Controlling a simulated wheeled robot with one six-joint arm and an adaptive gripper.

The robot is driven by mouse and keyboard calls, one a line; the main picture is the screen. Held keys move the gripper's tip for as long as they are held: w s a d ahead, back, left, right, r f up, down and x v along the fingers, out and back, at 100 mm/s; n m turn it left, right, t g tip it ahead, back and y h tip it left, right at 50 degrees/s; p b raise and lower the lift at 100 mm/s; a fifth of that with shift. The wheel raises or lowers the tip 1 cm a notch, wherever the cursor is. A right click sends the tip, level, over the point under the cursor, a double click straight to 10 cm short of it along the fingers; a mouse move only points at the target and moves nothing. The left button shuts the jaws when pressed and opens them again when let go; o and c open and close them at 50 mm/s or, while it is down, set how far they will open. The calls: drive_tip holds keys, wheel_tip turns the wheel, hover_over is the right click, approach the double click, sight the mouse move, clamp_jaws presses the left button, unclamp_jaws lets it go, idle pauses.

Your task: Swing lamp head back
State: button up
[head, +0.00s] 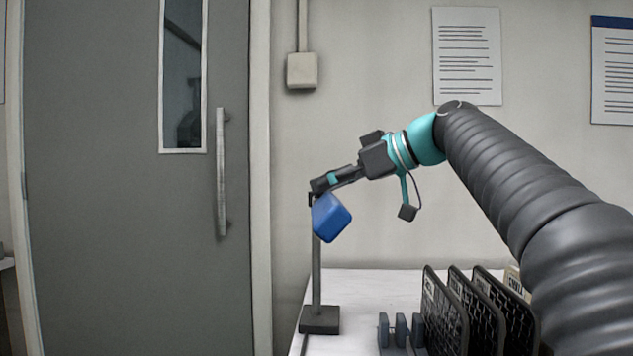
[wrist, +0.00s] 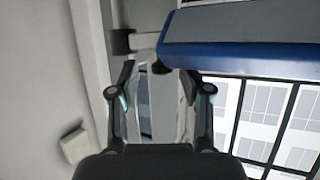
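The lamp stands at the table's left end in the head view, with a dark square base (head: 320,320) and a thin grey post (head: 316,270). Its blue lamp head (head: 332,218) hangs tilted near the post's top. My gripper (head: 322,186) is just above the lamp head, by the post top; contact is unclear there. In the wrist view the lamp head (wrist: 245,60) crosses the upper right, with a grey face and blue edge, beyond my fingertips. A short pale arm (wrist: 145,42) joins it to a dark block. My gripper (wrist: 160,78) is open, with nothing held between its fingers.
Dark upright panels (head: 445,312) stand in a row on the white table (head: 375,285), right of the lamp, with small grey blocks (head: 400,330) before them. A grey door (head: 100,180) with a long handle (head: 222,172) is at left. The space left of the lamp head looks clear.

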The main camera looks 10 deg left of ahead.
drive_tip(key=v, duration=1.3)
drive_tip(key=shift+w+d, duration=0.15)
drive_tip(key=shift+w, duration=0.05)
drive_tip(key=p+x, duration=0.3)
drive_tip(key=x, duration=0.9)
drive_tip(key=shift+w, duration=0.15)
